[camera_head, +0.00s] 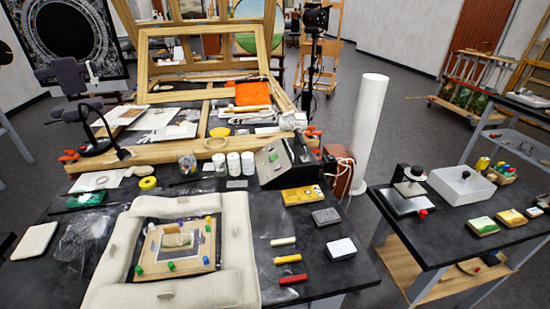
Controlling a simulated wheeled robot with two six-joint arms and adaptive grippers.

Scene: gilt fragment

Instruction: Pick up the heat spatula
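Neither of my grippers is in view. I cannot pick out the heat spatula for certain. A grey control box (273,162) with a green display stands at the back right of the near dark table, and a dark upright part (301,148) at its right side may be a tool or its holder; it is too small to tell. A framed fragment (177,243) with coloured pegs around it lies inside a padded cream surround (240,255) on the near table.
Several white-lidded jars (233,164) stand left of the control box. Coloured sticks (288,259) and small blocks (326,217) lie to the right of the padding. A white column (367,125) stands behind, and a second dark table (440,230) is at right, with floor between.

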